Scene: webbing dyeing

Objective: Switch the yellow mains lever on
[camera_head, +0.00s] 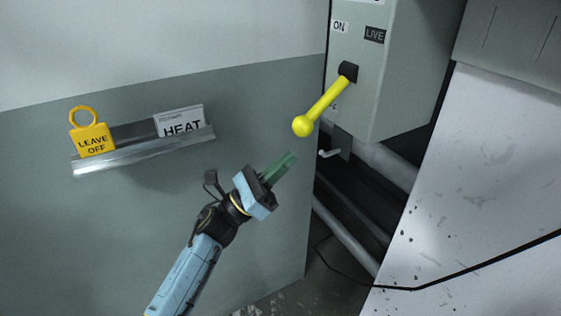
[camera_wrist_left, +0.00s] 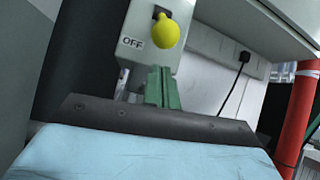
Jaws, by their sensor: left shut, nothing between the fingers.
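The yellow mains lever (camera_head: 321,106) with a round knob sticks out from a dark pivot on the grey switch box (camera_head: 384,85). It slants down and left, away from the ON label (camera_head: 339,27) above the pivot. In the left wrist view the lever's knob (camera_wrist_left: 166,33) shows beside the OFF label (camera_wrist_left: 133,43) on the box. My left gripper (camera_head: 291,157) has green fingers, shut and empty. It is below and slightly left of the knob, apart from it. Its fingers also show in the left wrist view (camera_wrist_left: 161,84), below the knob. My right gripper is not in view.
A metal ledge (camera_head: 145,153) on the left wall holds a yellow LEAVE OFF padlock tag (camera_head: 92,138) and a HEAT card (camera_head: 180,122). Pipes (camera_head: 345,236) run below the box. A white scuffed panel (camera_head: 470,190) stands at right. A red post (camera_wrist_left: 297,115) shows in the wrist view.

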